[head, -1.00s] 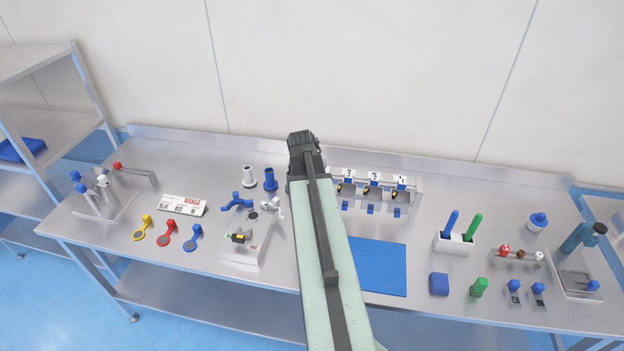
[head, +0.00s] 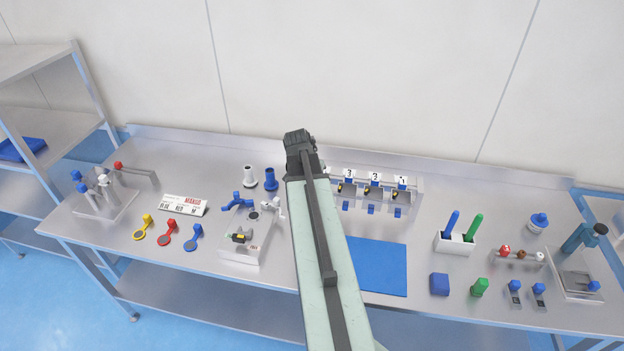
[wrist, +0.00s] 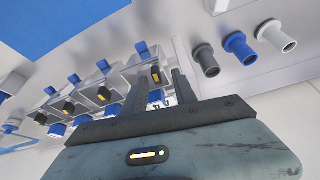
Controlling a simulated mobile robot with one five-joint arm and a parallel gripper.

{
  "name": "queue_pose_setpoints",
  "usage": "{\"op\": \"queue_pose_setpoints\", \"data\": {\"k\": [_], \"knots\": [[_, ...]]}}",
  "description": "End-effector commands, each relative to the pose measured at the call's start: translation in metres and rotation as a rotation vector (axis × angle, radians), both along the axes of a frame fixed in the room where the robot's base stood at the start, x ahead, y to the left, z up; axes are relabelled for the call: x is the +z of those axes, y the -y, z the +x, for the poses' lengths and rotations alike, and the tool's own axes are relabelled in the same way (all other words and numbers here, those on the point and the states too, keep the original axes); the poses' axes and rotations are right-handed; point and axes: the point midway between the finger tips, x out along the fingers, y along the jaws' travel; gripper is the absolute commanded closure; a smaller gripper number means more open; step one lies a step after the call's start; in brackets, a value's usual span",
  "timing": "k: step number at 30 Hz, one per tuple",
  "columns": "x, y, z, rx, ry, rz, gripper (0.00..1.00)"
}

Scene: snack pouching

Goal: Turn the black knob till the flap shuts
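Small black knobs with yellow marks sit on the fronts of a row of grey dispenser units (head: 415,190); one knob (head: 373,190) is in the middle of the part I see in the head view. Blue tabs (head: 371,208) stand below the knobs; I cannot tell which flap is open. In the wrist view, the nearest knob (wrist: 156,75) appears between my fingers, but I cannot tell whether they are around it. My gripper (wrist: 159,84) is open with its fingers apart. In the head view my gripper (head: 299,139) is at the row's left end, and my arm hides part of the row.
A white sleeve (head: 249,177) and a blue sleeve (head: 270,179) stand left of my arm. A grey fixture (head: 240,255) with a blue handle is at front left. A blue mat (head: 378,265) lies before the units. A white holder (head: 454,243) with two pens stands right.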

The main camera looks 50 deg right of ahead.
Motion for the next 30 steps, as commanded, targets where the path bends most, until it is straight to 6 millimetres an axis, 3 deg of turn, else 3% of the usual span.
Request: {"op": "queue_pose_setpoints", "data": {"k": [11,22,30], "knots": [[0.01,-0.003,-0.001,0.0,0.0,-0.001,0.67],[0.07,-0.026,-0.01,0.002,0.0,-0.001,0.67],[0.071,-0.029,-0.01,0.0,0.0,0.0,0.67]]}}
